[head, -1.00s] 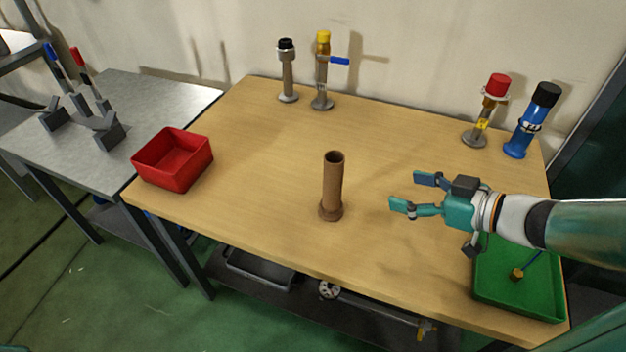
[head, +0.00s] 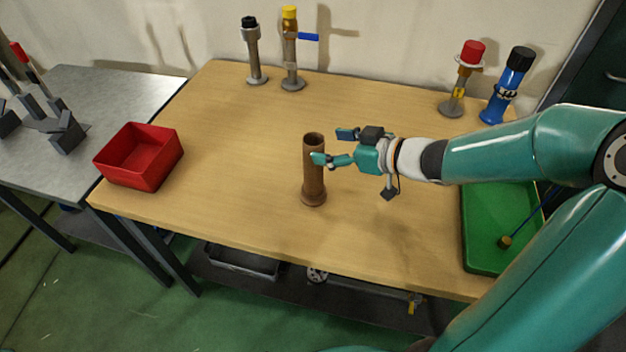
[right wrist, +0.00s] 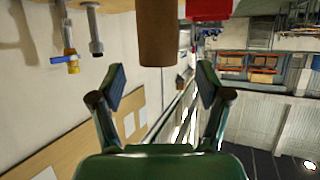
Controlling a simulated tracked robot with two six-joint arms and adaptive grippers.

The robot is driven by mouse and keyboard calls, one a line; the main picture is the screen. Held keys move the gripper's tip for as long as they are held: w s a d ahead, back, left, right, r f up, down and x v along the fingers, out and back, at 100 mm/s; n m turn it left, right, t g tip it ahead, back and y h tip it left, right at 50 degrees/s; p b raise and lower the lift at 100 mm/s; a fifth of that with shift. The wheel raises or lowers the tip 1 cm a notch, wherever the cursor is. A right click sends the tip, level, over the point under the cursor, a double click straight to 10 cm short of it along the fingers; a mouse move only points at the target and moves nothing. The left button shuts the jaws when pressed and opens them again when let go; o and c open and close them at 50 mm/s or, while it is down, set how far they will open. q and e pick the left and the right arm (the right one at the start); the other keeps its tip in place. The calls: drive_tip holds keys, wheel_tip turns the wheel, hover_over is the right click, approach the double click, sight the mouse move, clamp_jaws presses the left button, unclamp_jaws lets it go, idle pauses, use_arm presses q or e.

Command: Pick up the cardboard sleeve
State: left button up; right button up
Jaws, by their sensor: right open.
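The cardboard sleeve (head: 313,184) is a brown tube with a wider foot, standing upright on the wooden table. My right gripper (head: 332,146) is open at the height of the sleeve's upper part, just to its right in the head view. One finger overlaps the sleeve's upper edge there; I cannot tell whether it touches. In the right wrist view the sleeve (right wrist: 158,32) shows at the top, ahead of and between the spread fingers of the gripper (right wrist: 161,85). Nothing is held. My left gripper is not in view.
A red bin (head: 140,160) stands at the table's left edge, and a green tray (head: 480,262) lies at the right under my arm. Two valve fittings (head: 292,60) stand at the back left. A red-capped fitting (head: 460,85) and a blue bottle (head: 507,88) stand at the back right.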

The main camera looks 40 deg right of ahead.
sight(307, 140)
drive_tip(key=shift+r+x, duration=0.1)
drive_tip(key=shift+x, duration=1.25)
drive_tip(key=shift+r+x, duration=0.15)
drive_tip(key=shift+x, duration=1.25)
drive_tip(key=shift+d, duration=0.1)
clamp_jaws()
